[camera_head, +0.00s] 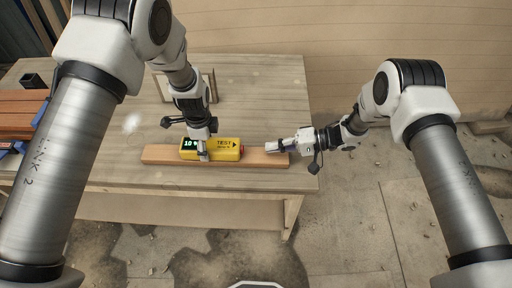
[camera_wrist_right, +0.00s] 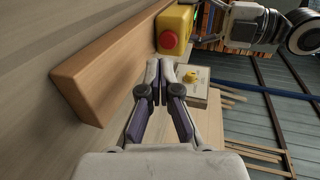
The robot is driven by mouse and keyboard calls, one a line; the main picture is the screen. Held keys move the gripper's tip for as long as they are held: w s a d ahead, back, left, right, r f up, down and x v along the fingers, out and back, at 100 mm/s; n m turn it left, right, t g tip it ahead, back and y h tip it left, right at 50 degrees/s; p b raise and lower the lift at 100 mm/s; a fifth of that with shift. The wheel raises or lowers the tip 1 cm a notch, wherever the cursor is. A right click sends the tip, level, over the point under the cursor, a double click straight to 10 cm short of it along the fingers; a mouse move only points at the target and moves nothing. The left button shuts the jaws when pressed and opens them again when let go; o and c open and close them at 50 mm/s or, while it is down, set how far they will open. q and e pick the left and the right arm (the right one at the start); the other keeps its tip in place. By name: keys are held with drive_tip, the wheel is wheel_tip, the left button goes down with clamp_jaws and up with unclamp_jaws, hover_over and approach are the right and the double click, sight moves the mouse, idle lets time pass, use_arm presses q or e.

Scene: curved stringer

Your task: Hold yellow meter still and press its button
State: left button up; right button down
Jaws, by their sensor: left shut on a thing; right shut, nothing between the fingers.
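The yellow meter (camera_head: 225,149) lies on a wooden board on the workbench, with a lit display reading 10 and the word TEST on it. Its red button is on the right end and shows clearly in the right wrist view (camera_wrist_right: 168,40). My left gripper (camera_head: 203,153) is shut on the meter from above, near its display. My right gripper (camera_head: 270,148) is shut and empty, to the right of the meter and level with its button end. In the right wrist view its closed fingertips (camera_wrist_right: 163,64) point toward the meter, apart from the red button.
The wooden board (camera_head: 160,153) runs along the bench (camera_head: 120,175) under the meter. A wooden frame (camera_head: 163,86) stands behind my left gripper. Reddish boards (camera_head: 20,107) and a small dark box (camera_head: 32,80) are at the left. The bench's right end is open floor.

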drive_tip(key=v, duration=0.6)
drive_tip(key=shift+d, duration=0.35)
use_arm(q)
drive_tip(key=o, duration=1.5)
drive_tip(key=shift+o, duration=0.8)
drive_tip(key=shift+r, duration=0.1)
drive_tip(key=shift+r, duration=2.4)
